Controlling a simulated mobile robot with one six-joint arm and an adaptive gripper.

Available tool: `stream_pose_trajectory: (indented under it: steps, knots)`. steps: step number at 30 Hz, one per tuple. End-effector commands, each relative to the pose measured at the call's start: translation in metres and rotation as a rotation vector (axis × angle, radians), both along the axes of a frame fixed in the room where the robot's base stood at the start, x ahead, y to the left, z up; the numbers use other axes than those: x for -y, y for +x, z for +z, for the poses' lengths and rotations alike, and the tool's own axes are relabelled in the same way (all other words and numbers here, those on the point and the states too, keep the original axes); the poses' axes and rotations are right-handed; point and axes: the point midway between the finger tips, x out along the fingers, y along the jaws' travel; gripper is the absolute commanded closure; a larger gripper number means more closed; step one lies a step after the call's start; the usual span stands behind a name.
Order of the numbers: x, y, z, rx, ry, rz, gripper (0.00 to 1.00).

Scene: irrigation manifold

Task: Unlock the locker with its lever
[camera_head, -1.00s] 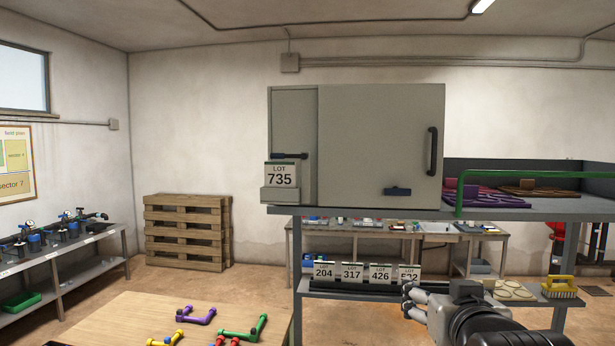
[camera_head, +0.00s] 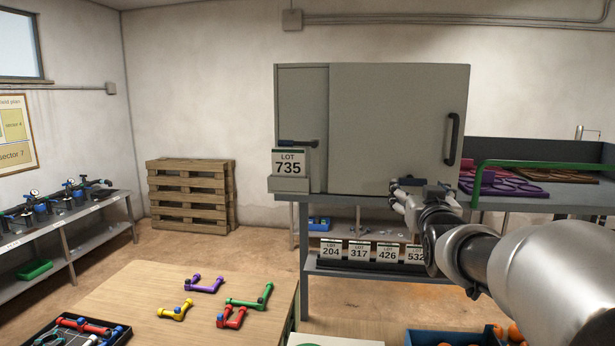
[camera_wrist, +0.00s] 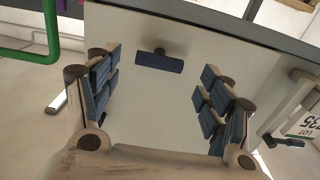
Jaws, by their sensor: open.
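The locker is a grey cabinet (camera_head: 395,115) with its wide door shut. Its dark blue lever (camera_wrist: 160,61) lies level, low on the door. It shows between my fingers in the wrist view; in the head view the lever (camera_head: 418,181) is partly hidden by my gripper. My gripper (camera_head: 398,197) is open and empty in front of the lower door. In the wrist view my gripper (camera_wrist: 158,72) has its fingers on either side of the lever, apparently apart from it. A dark vertical handle (camera_head: 452,139) is on the door's right side.
A dark latch-like bar (camera_head: 297,143) sits left of the door above the LOT 735 sign (camera_head: 288,163). A green rail (camera_head: 540,163) and purple mats (camera_head: 510,187) are to the right. A table (camera_head: 150,285) with coloured pipe pieces stands front left.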

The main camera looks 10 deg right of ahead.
Motion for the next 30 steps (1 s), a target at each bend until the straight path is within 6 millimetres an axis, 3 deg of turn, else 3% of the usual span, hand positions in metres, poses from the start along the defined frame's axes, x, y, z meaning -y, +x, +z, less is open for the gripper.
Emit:
stream_pose_trajectory:
  steps: [6, 11, 22, 30]
  knots:
    - [0.011, 0.039, 0.001, -0.002, 0.002, 0.0, 0.27]
    - [0.015, 0.054, 0.0, -0.001, 0.001, 0.0, 0.27]
    - [0.017, 0.058, 0.0, -0.001, 0.0, 0.0, 0.27]
    - [0.017, 0.058, 0.0, -0.001, 0.0, 0.0, 0.45]
